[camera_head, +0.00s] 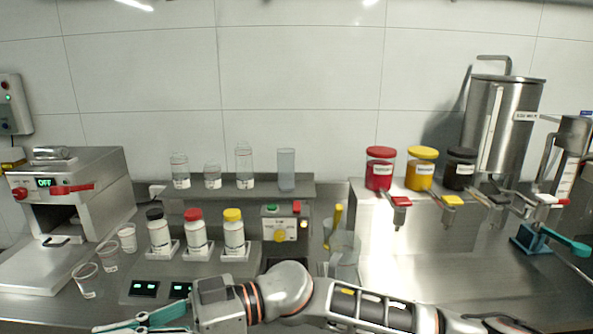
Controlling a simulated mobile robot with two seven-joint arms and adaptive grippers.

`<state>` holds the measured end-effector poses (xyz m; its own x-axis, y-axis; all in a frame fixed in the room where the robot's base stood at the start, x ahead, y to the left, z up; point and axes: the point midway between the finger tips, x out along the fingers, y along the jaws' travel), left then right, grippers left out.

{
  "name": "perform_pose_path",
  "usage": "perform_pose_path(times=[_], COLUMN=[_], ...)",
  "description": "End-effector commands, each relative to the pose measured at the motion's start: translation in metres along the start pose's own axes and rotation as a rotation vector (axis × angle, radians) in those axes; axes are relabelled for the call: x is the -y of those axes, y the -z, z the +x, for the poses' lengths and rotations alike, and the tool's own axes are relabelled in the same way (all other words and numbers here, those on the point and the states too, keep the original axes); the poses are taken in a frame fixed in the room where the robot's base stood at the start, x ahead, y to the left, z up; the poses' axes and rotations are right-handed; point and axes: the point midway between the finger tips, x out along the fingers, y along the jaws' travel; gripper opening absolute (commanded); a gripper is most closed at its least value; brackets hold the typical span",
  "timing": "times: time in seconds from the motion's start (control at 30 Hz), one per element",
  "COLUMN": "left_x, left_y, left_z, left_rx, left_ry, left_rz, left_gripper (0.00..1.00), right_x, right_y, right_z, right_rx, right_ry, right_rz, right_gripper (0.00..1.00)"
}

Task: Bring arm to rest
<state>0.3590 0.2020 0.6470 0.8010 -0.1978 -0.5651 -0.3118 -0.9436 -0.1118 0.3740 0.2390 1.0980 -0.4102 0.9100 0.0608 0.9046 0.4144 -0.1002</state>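My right arm lies low across the front of the bench, its links running from the lower right toward the left. Its gripper (140,322), with teal fingers, is at the bottom left edge, in front of the small cups. The lower part of the gripper is cut off by the frame, and I cannot tell whether its fingers are open or shut. My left gripper is not in view.
A steel machine (72,195) stands left, near several clear cups (107,254). Capped bottles (196,232) stand behind my arm, left of a beaker (345,255). Red, yellow and black jars (421,170) and a steel tank (505,125) stand right. The right steel surface (450,268) has free room.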

Motion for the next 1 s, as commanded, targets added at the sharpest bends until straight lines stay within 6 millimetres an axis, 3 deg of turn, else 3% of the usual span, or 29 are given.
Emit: perform_pose_path(times=[0.13,0.27,0.47,0.57,0.73,0.87,1.0], left_x=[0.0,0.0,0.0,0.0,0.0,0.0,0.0], left_y=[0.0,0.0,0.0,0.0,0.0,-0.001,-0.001], left_z=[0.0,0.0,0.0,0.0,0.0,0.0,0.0], left_rx=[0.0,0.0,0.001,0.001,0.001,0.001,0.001], left_ry=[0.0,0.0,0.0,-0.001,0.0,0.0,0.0], left_rz=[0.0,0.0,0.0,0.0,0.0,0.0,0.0], left_gripper=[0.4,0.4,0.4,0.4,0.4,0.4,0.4], right_x=[-0.016,-0.038,-0.072,-0.083,-0.085,-0.067,-0.032], right_y=[0.018,0.022,-0.006,-0.037,-0.115,-0.184,-0.256], right_z=[-0.015,-0.046,-0.117,-0.159,-0.234,-0.286,-0.331], right_rx=[-0.234,-0.384,-0.504,-0.507,-0.425,-0.295,-0.127], right_ry=[-0.144,-0.323,-0.664,-0.848,-1.153,-1.352,-1.506], right_rz=[-0.053,-0.092,-0.113,-0.103,-0.057,-0.003,0.065], right_gripper=[0.0,0.0,0.0,0.0,0.0,0.0,0.0])
